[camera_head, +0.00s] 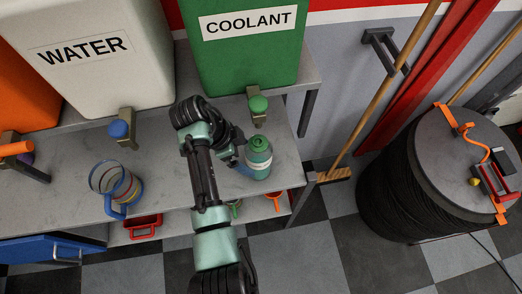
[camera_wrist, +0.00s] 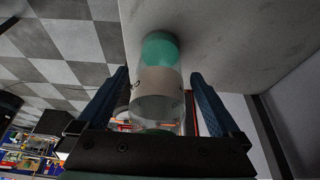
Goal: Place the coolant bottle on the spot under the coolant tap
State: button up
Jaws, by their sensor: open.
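The coolant bottle (camera_head: 258,158), green with a pale band, stands upright on the grey counter (camera_head: 287,150). It is below and slightly in front of the green coolant tap (camera_head: 258,106) on the green COOLANT tank (camera_head: 245,50). My gripper (camera_head: 243,168) is low at the bottle's left side. In the wrist view, my gripper's blue fingers (camera_wrist: 160,74) are open, one on each side of the bottle (camera_wrist: 157,82), with gaps visible between fingers and bottle. The spot under the tap cannot be made out.
A clear jug with a blue handle (camera_head: 117,188) stands on the counter left of my arm, near the blue water tap (camera_head: 120,130). The counter ends just right of the bottle. A broom (camera_head: 335,174) and a large black drum (camera_head: 405,200) stand further right.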

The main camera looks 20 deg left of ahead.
jog(key=s+a+b, duration=0.1)
jog(key=s+a, duration=0.3)
jog(key=a, duration=0.2)
jog(key=shift+a+b, duration=0.15)
jog(key=shift+b, duration=0.2)
jog(key=shift+s, duration=0.2)
